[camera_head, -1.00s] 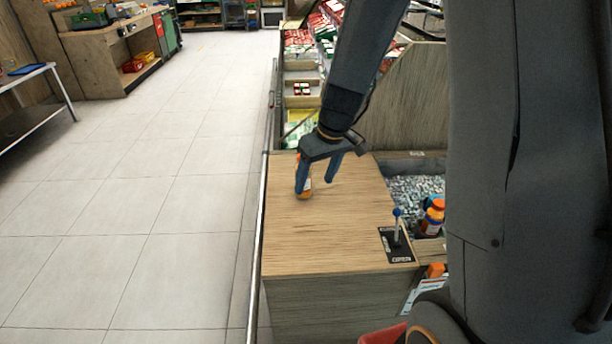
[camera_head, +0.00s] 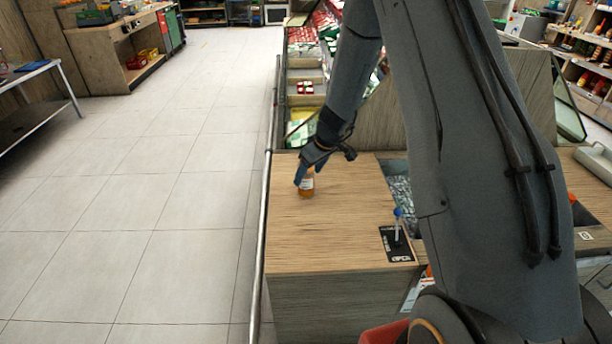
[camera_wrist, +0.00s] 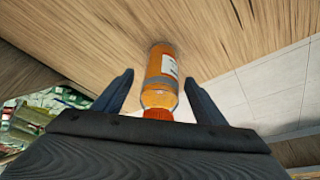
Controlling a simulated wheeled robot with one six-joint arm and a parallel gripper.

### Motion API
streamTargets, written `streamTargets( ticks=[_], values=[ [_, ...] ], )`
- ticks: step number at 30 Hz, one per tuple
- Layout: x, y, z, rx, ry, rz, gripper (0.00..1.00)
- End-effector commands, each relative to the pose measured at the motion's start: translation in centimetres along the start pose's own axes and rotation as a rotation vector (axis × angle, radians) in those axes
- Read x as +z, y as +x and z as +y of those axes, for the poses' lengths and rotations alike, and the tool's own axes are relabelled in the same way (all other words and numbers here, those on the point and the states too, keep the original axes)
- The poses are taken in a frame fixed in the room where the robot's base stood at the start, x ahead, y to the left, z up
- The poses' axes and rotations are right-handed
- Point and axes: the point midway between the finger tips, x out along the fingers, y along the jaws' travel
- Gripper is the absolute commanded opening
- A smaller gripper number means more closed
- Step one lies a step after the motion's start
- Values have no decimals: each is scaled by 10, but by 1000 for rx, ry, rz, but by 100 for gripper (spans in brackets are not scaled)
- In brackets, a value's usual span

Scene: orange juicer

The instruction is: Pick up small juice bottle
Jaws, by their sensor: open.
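The small juice bottle (camera_head: 306,187) is orange with a pale label and stands upright on the wooden counter top (camera_head: 330,225), near its back left edge. My gripper (camera_head: 303,176) is at the bottle in the head view and partly hides its upper part. In the wrist view the bottle (camera_wrist: 161,80) shows between the two fingers of my gripper (camera_wrist: 158,92), its orange-red cap close to the palm. The fingers are open, with a gap on either side of the bottle.
A blue-knobbed lever (camera_head: 398,222) on a black plate stands at the counter's front right. An ice-filled bin (camera_head: 397,186) is set beside the counter top. Shelves with packed goods (camera_head: 304,88) are behind. Open tiled floor (camera_head: 150,220) lies to the left.

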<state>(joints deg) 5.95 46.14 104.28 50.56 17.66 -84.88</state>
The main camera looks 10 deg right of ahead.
Motion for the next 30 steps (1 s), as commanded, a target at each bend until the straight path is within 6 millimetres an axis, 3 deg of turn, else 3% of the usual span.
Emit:
streamTargets(
  ticks=[9, 18, 27, 30],
  values=[
    [-2, 30, -2, -1, 0, 0, 65],
    [-1, 33, -2, -1, 0, 0, 63],
    [-1, 33, -2, -1, 0, 0, 13],
    [-2, 32, -1, 0, 0, 0, 12]
  ],
)
